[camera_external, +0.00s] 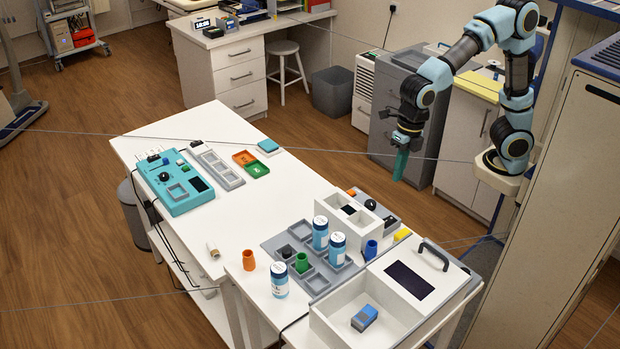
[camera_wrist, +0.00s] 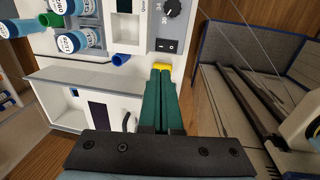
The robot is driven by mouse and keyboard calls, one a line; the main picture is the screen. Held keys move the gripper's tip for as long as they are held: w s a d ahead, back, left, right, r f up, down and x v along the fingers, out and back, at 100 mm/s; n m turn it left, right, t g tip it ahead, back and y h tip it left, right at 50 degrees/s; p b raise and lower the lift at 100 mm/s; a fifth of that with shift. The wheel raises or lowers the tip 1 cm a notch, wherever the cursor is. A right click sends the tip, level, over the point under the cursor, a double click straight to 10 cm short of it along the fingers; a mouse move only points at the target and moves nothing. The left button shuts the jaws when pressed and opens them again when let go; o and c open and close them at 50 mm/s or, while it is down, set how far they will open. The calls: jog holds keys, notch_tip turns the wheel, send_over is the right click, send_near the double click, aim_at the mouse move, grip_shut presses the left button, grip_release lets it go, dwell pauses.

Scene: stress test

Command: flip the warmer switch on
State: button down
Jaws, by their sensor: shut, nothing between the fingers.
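The warmer (camera_external: 338,222) is a white box with openings on its top and a grey control panel beside it. In the wrist view, the panel (camera_wrist: 154,30) carries a round black dial (camera_wrist: 172,8) and a small black rocker switch (camera_wrist: 168,45). I cannot tell which way the rocker is set. My gripper (camera_external: 401,178) hangs in the air beyond the table's right edge, fingers pointing down. Its long green fingers are together and empty. In the wrist view, the fingertips (camera_wrist: 161,72) appear just below the switch in the picture, overlapping a yellow block (camera_wrist: 163,66), but are apart from the panel.
A blue cup (camera_external: 370,249) and several blue-labelled jars (camera_external: 337,248) stand near the warmer. A white box with a dark window and handle (camera_external: 432,255) stands at the front. The table's middle (camera_external: 270,205) is clear.

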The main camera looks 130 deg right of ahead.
aim_at(387, 221)
jog(key=f, duration=0.4)
jog(key=w+f+p, duration=0.1)
jog(key=f, duration=0.4)
jog(key=w+f, duration=0.1)
jog(key=f, duration=0.3)
jog(key=shift+f, duration=0.4)
jog(key=shift+p, duration=0.5)
jog(key=shift+f+g, duration=0.2)
jog(key=shift+g, duration=0.1)
jog(key=shift+s, duration=0.1)
jog(key=shift+s+r+p, duration=0.2)
jog(key=shift+s+p, duration=0.2)
jog(key=shift+s, duration=0.25)
jog(key=shift+r+p, duration=0.65)
jog(key=shift+p, duration=0.05)
notch_tip(387, 221, up, 13)
jog(key=s+p, duration=0.1)
jog(key=s, duration=0.1)
jog(key=shift+f+p, duration=0.2)
jog(key=shift+p, duration=0.1)
